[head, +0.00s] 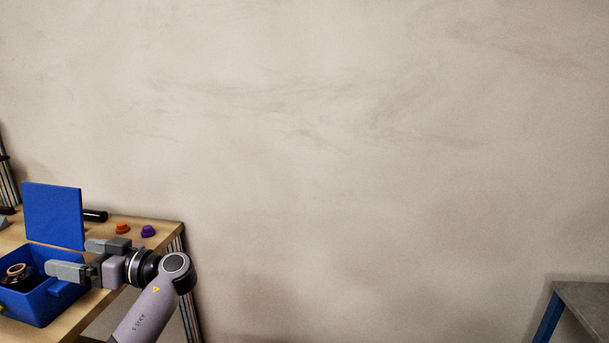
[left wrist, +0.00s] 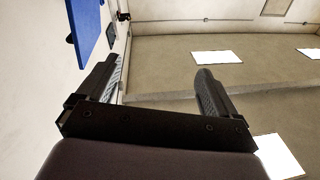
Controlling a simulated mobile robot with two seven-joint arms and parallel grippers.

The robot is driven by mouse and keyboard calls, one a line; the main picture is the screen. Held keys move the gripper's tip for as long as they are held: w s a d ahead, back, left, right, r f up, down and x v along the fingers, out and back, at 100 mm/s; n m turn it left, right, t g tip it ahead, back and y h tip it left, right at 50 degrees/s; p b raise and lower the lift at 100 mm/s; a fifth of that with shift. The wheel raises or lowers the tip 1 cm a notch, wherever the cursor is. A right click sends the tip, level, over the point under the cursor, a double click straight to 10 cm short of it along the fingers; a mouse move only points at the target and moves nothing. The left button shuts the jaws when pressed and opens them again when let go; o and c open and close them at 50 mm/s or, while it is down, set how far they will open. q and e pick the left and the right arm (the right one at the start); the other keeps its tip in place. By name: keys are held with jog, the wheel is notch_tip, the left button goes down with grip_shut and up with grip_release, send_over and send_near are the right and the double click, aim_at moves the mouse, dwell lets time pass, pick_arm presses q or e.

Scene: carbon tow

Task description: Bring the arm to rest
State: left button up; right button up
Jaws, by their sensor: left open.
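My left arm comes in at the bottom of the head view, and its gripper (head: 78,257) points left, at the right side of a blue box (head: 38,306). The gripper is open, with nothing seen between its fingers. In the left wrist view the two fingers of the left gripper (left wrist: 160,85) stand wide apart with an empty gap. The box has a raised blue lid (head: 53,216) and holds a dark spool (head: 17,277) with a copper-coloured core. Whether the gripper touches the box cannot be told. My right gripper is not in view.
The box stands on a wooden table (head: 100,290). An orange knob (head: 122,228), a purple knob (head: 147,231) and a black cylinder (head: 95,215) are near its back edge. A grey table (head: 585,298) with a blue leg is at far right. Bare wall fills the middle.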

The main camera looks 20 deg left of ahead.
pick_arm(q)
jog(key=w+d+f+m+t+h, duration=0.2)
jog(key=w+f+m+t+h, duration=0.2)
jog(key=w+m+t, duration=0.35)
jog(key=w+d+f+m+t+h, duration=0.2)
jog(key=w+f+m+t+h, duration=0.1)
jog(key=w+m+t, duration=0.5)
jog(key=w+d+r+m+t+h, duration=0.3)
jog(key=w+d+m+t+h, duration=0.35)
jog(key=d+h, duration=0.5)
jog(key=s+d+f+g, duration=0.1)
jog(key=s+d+f, duration=0.3)
jog(key=s+f, duration=0.15)
jog(key=s+d+f+g+h, duration=0.1)
jog(key=s+d+f, duration=0.25)
jog(key=f, duration=0.35)
jog(key=s+d+f+g, duration=0.1)
jog(key=s+d+f, duration=0.2)
jog(key=s+f, duration=0.3)
jog(key=s+d+f+g, duration=0.2)
jog(key=s+d+f, duration=0.2)
jog(key=s, duration=0.7)
jog(key=s+d+f+n+g+h, duration=0.1)
jog(key=s+f, duration=0.4)
jog(key=s, duration=0.5)
jog(key=d+g, duration=0.1)
jog(key=d, duration=0.1)
jog(key=shift+s+d+f, duration=0.3)
jog(key=shift+s+d, duration=0.05)
jog(key=shift+s, duration=0.05)
